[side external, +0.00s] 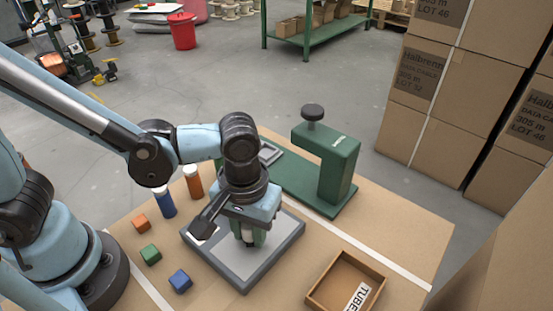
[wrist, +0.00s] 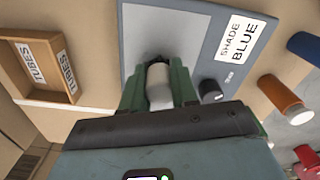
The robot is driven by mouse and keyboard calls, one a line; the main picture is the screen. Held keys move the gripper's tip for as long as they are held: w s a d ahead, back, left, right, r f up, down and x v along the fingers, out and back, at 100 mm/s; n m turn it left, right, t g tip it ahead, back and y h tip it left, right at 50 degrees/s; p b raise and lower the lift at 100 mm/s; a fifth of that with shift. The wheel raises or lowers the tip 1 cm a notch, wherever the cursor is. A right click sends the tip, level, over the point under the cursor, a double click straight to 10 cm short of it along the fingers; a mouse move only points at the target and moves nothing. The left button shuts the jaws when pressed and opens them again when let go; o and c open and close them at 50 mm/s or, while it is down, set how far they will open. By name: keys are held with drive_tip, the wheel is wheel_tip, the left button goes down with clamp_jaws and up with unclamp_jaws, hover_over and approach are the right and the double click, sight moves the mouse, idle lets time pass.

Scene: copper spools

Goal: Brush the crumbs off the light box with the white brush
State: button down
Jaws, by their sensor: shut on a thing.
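The light box (side external: 225,261) is a grey-framed flat panel on the table under my gripper. In the wrist view the light box (wrist: 190,22) shows a label reading SHADE BLUE and a dark knob (wrist: 210,92). My gripper (side external: 250,236) points down over the panel, with green fingers. In the wrist view my gripper (wrist: 158,90) is shut on the pale, rounded handle of the white brush (wrist: 159,86). The brush's lower end is hidden; I cannot tell whether it touches the panel. I cannot make out any crumbs.
An open tray (side external: 317,297) labelled TUBES stands to the right. A green press (side external: 335,165) is behind. Orange (side external: 193,181) and blue (side external: 165,203) bottles stand left of the light box, with orange, green and blue cubes (side external: 180,280) nearby. Stacked cartons (side external: 420,110) stand beyond the table.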

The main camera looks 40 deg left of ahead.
drive_tip(key=shift+w+f, duration=0.1)
drive_tip(key=shift+w, duration=2.55)
drive_tip(key=shift+s, duration=0.15)
drive_tip(key=shift+s+f, duration=0.1)
drive_tip(key=shift+s, duration=3.6)
drive_tip(key=shift+r, duration=0.25)
drive_tip(key=shift+r, duration=2.9)
drive_tip(key=shift+r, duration=0.1)
drive_tip(key=shift+r, duration=1.4)
